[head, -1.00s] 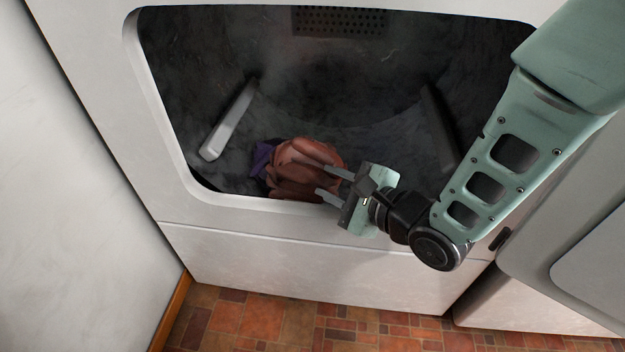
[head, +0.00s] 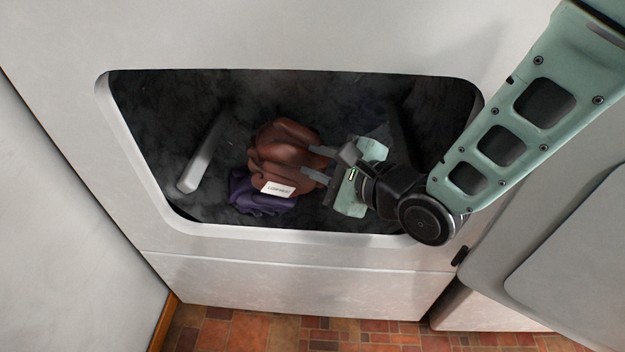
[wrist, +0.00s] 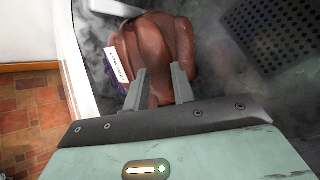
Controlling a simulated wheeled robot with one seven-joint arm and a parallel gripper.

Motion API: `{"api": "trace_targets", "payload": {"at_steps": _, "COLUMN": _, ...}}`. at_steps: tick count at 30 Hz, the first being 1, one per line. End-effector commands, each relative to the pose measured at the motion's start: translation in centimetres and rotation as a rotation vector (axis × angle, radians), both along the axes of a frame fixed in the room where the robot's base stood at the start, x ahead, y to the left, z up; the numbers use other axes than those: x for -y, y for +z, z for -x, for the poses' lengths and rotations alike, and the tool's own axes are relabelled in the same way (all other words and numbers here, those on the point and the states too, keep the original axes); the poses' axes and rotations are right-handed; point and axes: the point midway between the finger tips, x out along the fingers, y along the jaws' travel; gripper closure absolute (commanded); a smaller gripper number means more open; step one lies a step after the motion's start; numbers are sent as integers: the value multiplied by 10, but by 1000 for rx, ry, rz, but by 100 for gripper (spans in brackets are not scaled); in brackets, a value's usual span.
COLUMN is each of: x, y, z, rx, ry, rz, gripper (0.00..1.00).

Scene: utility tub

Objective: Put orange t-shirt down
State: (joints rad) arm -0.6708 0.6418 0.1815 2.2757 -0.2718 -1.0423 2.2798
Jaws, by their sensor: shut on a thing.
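The orange t-shirt (head: 284,150) is a crumpled brown-orange bundle with a white printed label, inside the dark drum of the machine. My gripper (head: 316,163) is at its right side, inside the opening, with its fingers closed on the cloth. In the wrist view the t-shirt (wrist: 157,50) fills the space ahead of and between the fingers (wrist: 160,88). A purple cloth (head: 258,196) lies below it on the drum floor. I cannot tell whether the t-shirt touches the purple cloth.
The pale rim (head: 290,238) of the opening runs around the drum. A grey paddle (head: 204,152) stands on the drum's left side. Drum floor shows to the left of the purple cloth. A perforated plate (wrist: 268,38) shows in the wrist view.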

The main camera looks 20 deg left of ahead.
Motion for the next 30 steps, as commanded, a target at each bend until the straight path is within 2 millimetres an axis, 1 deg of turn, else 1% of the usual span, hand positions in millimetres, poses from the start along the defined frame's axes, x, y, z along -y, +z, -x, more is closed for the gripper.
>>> {"api": "trace_targets", "payload": {"at_steps": 1, "x": 2, "y": 14, "z": -6, "rx": 5, "ry": -34, "rz": -5, "gripper": 100}}
{"api": "trace_targets", "payload": {"at_steps": 3, "x": 6, "y": 27, "z": -15, "rx": 8, "ry": -95, "rz": -4, "gripper": 100}}
{"api": "trace_targets", "payload": {"at_steps": 6, "x": 13, "y": 40, "z": -25, "rx": 5, "ry": -171, "rz": -4, "gripper": 100}}
{"api": "trace_targets", "payload": {"at_steps": 9, "x": 18, "y": 48, "z": -31, "rx": -1, "ry": -223, "rz": -3, "gripper": 100}}
{"api": "trace_targets", "payload": {"at_steps": 11, "x": 20, "y": 46, "z": -33, "rx": -4, "ry": -241, "rz": -3, "gripper": 100}}
{"api": "trace_targets", "payload": {"at_steps": 14, "x": 21, "y": 34, "z": -34, "rx": -6, "ry": -251, "rz": -1, "gripper": 100}}
{"api": "trace_targets", "payload": {"at_steps": 18, "x": 20, "y": 6, "z": -33, "rx": -6, "ry": -249, "rz": 0, "gripper": 100}}
{"api": "trace_targets", "payload": {"at_steps": 21, "x": 20, "y": -10, "z": -33, "rx": -6, "ry": -249, "rz": 0, "gripper": 100}}
{"api": "trace_targets", "payload": {"at_steps": 26, "x": 20, "y": -23, "z": -34, "rx": -4, "ry": -250, "rz": -3, "gripper": 100}}
{"api": "trace_targets", "payload": {"at_steps": 30, "x": 20, "y": -44, "z": -34, "rx": -6, "ry": -249, "rz": -2, "gripper": 100}}
